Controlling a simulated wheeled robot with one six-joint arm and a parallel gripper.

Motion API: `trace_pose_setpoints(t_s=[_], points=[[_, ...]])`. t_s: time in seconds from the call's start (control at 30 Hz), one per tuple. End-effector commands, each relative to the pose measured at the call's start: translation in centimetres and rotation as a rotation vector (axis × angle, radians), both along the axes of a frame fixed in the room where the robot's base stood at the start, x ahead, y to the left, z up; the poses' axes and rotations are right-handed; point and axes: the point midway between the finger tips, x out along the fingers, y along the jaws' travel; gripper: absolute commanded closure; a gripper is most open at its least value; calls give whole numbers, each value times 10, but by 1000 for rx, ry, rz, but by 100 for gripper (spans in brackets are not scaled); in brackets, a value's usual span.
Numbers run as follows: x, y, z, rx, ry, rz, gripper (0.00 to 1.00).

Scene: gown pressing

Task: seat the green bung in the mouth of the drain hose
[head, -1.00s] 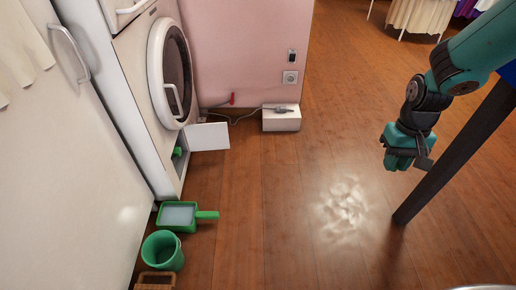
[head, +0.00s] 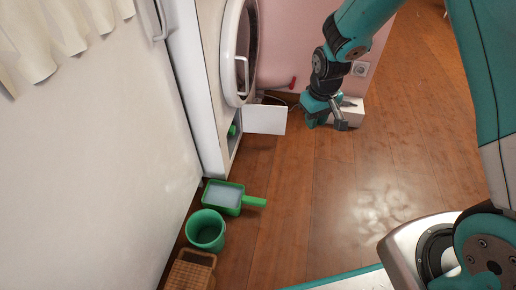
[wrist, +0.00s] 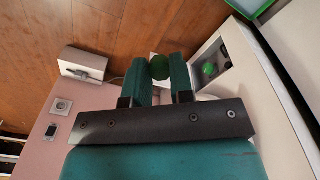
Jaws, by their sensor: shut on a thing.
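In the wrist view the green bung (wrist: 160,67) is held between the two teal fingers of my gripper (wrist: 162,76), which is shut on it. In the head view my gripper (head: 316,117) is in front of the white box by the pink wall, and the bung cannot be made out there. A grey piece on a thin hose, which looks like the drain hose (wrist: 92,74), lies on the white box (wrist: 72,56). It is partly hidden behind my gripper in the head view. I cannot make out its mouth. The bung is apart from it.
The white machine has an open low flap (head: 265,120) and a green knob (wrist: 209,69) in its recess. A green tray (head: 223,197), a green bucket (head: 206,230) and a wicker basket (head: 190,272) stand along the left. The wooden floor in the middle is clear.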

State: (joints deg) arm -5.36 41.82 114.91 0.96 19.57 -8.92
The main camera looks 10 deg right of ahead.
Motion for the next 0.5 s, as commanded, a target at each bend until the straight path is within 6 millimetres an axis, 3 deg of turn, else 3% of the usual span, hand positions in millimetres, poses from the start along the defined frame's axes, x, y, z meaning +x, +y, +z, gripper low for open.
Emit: trace_pose_setpoints(t_s=[0.03, 0.2, 0.3, 0.5], points=[[16, 12, -45, 10, -67, 87, 100], [74, 47, -125, 138, -395, 428, 100], [102, 63, -158, 272, -592, 603, 100], [138, 86, -215, 572, -897, 833, 100]])
